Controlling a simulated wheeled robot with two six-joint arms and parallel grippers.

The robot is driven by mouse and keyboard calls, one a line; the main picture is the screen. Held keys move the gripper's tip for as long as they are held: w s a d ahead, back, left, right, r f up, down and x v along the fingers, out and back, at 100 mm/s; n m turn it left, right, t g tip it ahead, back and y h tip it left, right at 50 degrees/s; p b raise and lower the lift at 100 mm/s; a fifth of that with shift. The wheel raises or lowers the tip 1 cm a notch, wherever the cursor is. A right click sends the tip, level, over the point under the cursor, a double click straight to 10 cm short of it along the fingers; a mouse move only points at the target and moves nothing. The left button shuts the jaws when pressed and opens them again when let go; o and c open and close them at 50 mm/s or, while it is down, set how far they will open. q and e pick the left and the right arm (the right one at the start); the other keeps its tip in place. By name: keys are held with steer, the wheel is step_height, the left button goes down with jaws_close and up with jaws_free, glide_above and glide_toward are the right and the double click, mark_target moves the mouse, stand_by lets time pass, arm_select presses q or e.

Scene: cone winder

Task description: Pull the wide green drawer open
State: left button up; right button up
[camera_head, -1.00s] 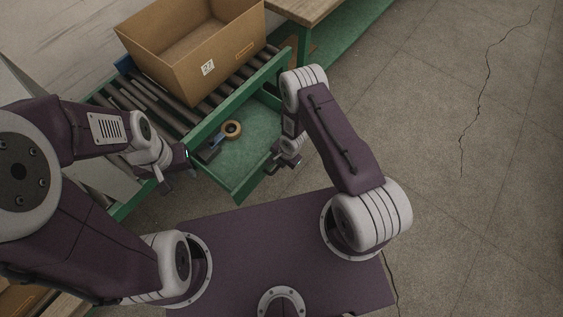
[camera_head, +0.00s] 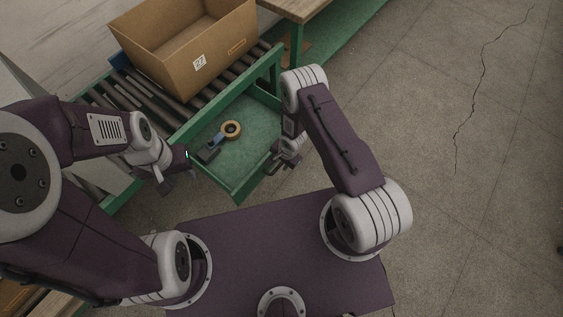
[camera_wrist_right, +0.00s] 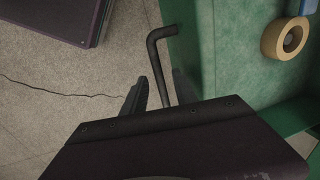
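The wide green drawer (camera_head: 250,140) stands pulled out from under the roller conveyor, its inside showing in the head view. Its green wall also shows in the right wrist view (camera_wrist_right: 235,60). My right gripper (camera_head: 283,163) is at the drawer's front. In the right wrist view its two dark fingers (camera_wrist_right: 160,92) are on either side of the dark bent bar handle (camera_wrist_right: 154,58), seemingly closed around it; exact contact is hard to see. My left gripper (camera_head: 166,187) hangs near the drawer's left front side, with nothing visible in it; its finger gap is too small to judge.
A roll of tape (camera_head: 232,129) and a small dark-and-blue tool (camera_head: 212,146) lie in the drawer. A cardboard box (camera_head: 190,65) stands on the rollers (camera_head: 140,98). A wooden-topped table (camera_head: 297,8) is behind. Floor to the right is clear.

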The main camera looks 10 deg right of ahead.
step_height(320, 180, up, 9)
steer(key=s+d+p, duration=0.1)
steer(key=shift+s, duration=0.2)
stand_by(0.5)
steer(key=w+r+t, duration=0.3)
steer(key=w+r, duration=0.5)
steer(key=r, duration=0.3)
steer(key=d+r+t, duration=0.1)
steer(key=d+r, duration=0.2)
steer(key=r, duration=0.8)
steer(key=s+d+r+n+h, duration=0.1)
steer(key=s+d+r+n, duration=0.15)
steer(key=s+r, duration=0.3)
steer(key=s+f+n+g, duration=0.2)
steer(key=s+n+g, duration=0.2)
steer(key=s, duration=0.9)
steer(key=n, duration=0.3)
steer(key=shift+s+f+n+g, duration=0.15)
steer(key=shift+s+n+g, duration=0.05)
steer(key=shift+n+g, duration=0.15)
